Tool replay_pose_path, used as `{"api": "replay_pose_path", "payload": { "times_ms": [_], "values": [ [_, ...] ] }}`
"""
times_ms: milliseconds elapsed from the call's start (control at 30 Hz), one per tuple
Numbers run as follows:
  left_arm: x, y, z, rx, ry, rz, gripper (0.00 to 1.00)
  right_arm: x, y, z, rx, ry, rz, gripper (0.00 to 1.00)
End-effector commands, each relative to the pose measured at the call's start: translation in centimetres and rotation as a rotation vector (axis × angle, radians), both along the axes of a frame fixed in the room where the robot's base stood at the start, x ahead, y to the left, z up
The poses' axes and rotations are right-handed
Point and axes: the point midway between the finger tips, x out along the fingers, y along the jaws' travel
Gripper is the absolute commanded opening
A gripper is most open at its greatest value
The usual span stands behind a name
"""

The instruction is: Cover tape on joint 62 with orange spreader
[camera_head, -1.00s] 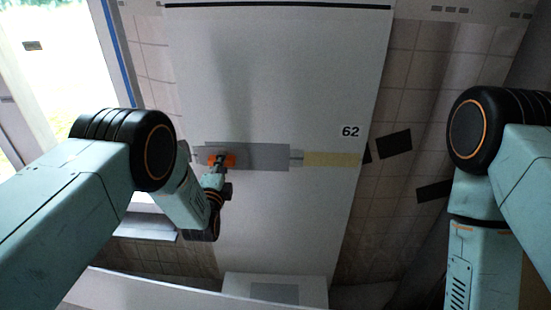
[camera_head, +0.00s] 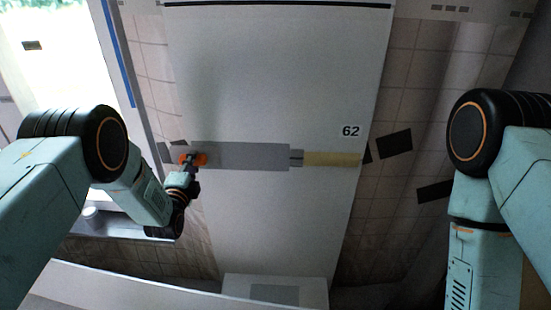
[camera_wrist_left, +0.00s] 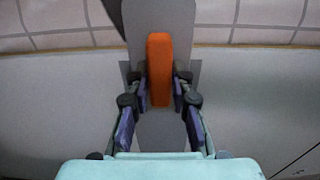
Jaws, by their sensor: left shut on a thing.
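Joint 62 runs across the pale panel (camera_head: 270,90), below the printed label 62 (camera_head: 350,131). A wide grey band (camera_head: 245,156) covers its left and middle part. Yellowish tape (camera_head: 332,159) shows bare on the right part. The orange spreader (camera_head: 201,159) is at the panel's left edge, at the left end of the band. My left gripper (camera_head: 191,163) is shut on it. In the left wrist view the orange handle (camera_wrist_left: 159,68) sits between the fingers, with a grey surface behind it. My right gripper is out of view.
Tiled surface (camera_head: 420,75) shows beyond both sides of the panel, with black patches (camera_head: 394,144) at the right. A bright window (camera_head: 55,60) is at the upper left. A pale ledge (camera_head: 120,285) crosses the lower left.

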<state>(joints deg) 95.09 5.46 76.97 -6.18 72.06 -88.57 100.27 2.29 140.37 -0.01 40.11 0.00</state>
Motion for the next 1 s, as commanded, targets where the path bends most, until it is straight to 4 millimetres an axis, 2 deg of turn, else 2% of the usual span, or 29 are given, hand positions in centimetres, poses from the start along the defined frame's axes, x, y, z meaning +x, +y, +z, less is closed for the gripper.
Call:
{"api": "replay_pose_path", "payload": {
  "times_ms": [233,700,1000],
  "values": [
    [0.1,1.2,0.2,0.0,-0.006,0.003,0.0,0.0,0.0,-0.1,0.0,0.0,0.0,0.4],
    [0.0,5.9,0.2,0.0,-0.006,0.003,0.0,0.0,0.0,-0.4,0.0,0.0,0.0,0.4],
    [0.0,7.4,0.1,0.0,-0.004,0.002,0.0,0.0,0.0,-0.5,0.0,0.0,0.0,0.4]
  ]
}}
